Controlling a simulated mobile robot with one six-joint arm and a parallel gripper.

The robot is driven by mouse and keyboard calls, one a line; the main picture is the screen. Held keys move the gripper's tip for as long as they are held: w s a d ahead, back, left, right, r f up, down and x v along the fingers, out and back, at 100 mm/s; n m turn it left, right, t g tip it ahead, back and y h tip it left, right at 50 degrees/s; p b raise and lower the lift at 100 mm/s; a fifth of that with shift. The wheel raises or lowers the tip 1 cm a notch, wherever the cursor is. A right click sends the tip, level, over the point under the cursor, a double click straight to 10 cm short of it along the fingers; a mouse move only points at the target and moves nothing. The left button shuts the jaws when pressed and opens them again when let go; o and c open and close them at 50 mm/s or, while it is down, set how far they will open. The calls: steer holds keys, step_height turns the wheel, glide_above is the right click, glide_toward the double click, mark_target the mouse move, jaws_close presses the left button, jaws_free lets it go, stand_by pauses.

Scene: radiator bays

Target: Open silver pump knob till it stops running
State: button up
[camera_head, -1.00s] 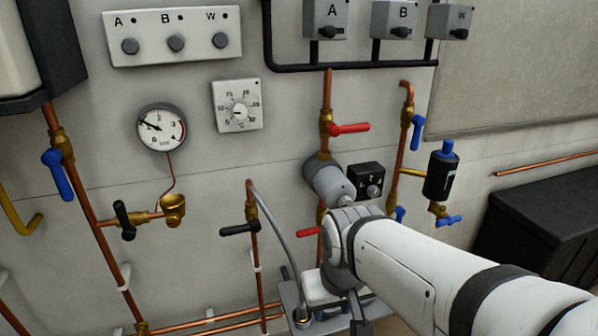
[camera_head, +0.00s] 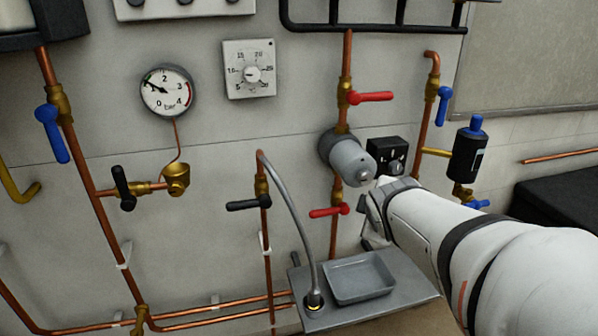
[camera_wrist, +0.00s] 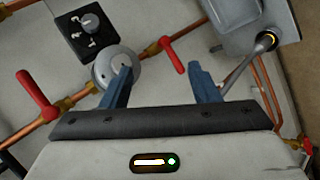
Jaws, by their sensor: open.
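The grey cylindrical pump (camera_head: 345,158) sits on the copper pipe between two red-handled valves. Beside it is a black box (camera_head: 379,147) with a silver knob (camera_head: 396,167), partly close to my arm. In the wrist view the knob (camera_wrist: 91,20) shows on the black box (camera_wrist: 75,42) at upper left, with pale marks around it. The pump's round silver face (camera_wrist: 112,70) is below it, partly covered by my left fingertip. My gripper (camera_wrist: 160,68) is open and empty, its blue fingers apart. In the head view my gripper (camera_head: 370,222) is just below the pump and box.
Red valve levers (camera_head: 371,96) (camera_head: 328,212) stick out above and below the pump. A grey tray (camera_head: 345,298) with a hose stands below. A pressure gauge (camera_head: 166,91) and a dial (camera_head: 250,70) hang left. A black cylinder (camera_head: 468,155) is at right.

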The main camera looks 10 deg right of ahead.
mark_target(367, 179)
steer(key=w+d+n+t+y+b, duration=0.1)
steer(key=w+n+b, duration=0.3)
steer(key=n, duration=0.4)
steer(key=w+d+n+t+y+b, duration=0.1)
steer(key=w+n+t+b, duration=0.3)
steer(key=n, duration=0.5)
steer(key=w+d+f+n+t+y+b, duration=0.1)
steer(key=w+d+n+t+y+b, duration=0.1)
steer(key=w+n+b, duration=0.3)
steer(key=shift+w+n+t, duration=0.1)
steer(key=shift+n+t, duration=0.6)
steer(key=shift+n, duration=1)
